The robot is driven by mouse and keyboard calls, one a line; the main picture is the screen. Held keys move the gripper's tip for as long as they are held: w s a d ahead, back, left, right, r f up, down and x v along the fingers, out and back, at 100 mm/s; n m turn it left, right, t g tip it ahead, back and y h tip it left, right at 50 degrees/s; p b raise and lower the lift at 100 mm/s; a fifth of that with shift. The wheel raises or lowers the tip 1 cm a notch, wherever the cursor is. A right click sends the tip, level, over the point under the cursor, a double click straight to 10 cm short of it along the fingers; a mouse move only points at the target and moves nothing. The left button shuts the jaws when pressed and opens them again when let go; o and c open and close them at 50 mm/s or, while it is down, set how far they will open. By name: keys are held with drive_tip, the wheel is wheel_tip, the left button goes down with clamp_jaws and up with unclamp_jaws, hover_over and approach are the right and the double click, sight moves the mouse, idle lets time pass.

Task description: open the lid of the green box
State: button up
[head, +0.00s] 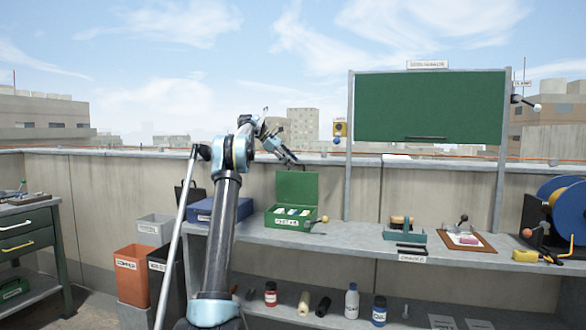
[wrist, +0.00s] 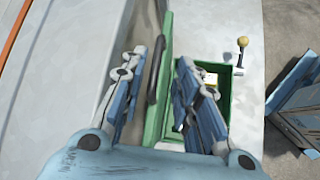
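The green box (head: 288,222) stands on the grey bench in the head view, with white items inside and a label on its front. Its lid (head: 296,187) is raised, standing roughly upright at the back. In the wrist view the lid (wrist: 156,125) is seen nearly edge-on, with a dark handle (wrist: 157,70) on its left side. The open box (wrist: 226,72) lies to its right. My gripper (wrist: 158,80) is open, its fingers apart on either side of the lid in this view; contact cannot be told. In the head view my gripper (head: 290,158) is above the lid.
A lever with a yellow knob (wrist: 242,42) stands beside the box. A blue case (head: 201,210) is left of it on the bench. A teal tray (head: 405,236) and a brown board (head: 466,241) lie to the right. The concrete wall (head: 240,165) runs behind.

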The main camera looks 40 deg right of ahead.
drive_tip(key=v, duration=0.8)
idle(0.4)
drive_tip(key=s+a+r+m+t+y, duration=0.1)
drive_tip(key=s+a+t, duration=0.25)
drive_tip(key=a, duration=1.45)
drive_tip(key=s+a+f+t+y, duration=0.1)
drive_tip(key=s+a+f, duration=0.1)
drive_tip(key=s+a, duration=0.25)
drive_tip(key=s+a+f+m, duration=0.1)
drive_tip(key=s+a+f, duration=0.15)
drive_tip(key=a, duration=0.35)
drive_tip(key=s+a+f+t+y, duration=0.1)
drive_tip(key=s+a+f, duration=0.1)
drive_tip(key=s+a, duration=0.3)
drive_tip(key=s+a+f+m+y, duration=0.1)
drive_tip(key=s+a+f, duration=0.7)
drive_tip(key=s+f, duration=0.2)
drive_tip(key=s+a+f+m+t+y, duration=0.1)
drive_tip(key=s+a+f+y, duration=0.1)
drive_tip(key=s+a+f, duration=0.6)
drive_tip(key=s+a+f+m+t+y, duration=0.1)
drive_tip(key=s+a+f, duration=0.7)
drive_tip(key=f, duration=1)
drive_tip(key=s, duration=0.4)
drive_tip(key=shift+s+m+y, duration=0.35)
drive_tip(key=shift+m+y, duration=0.05)
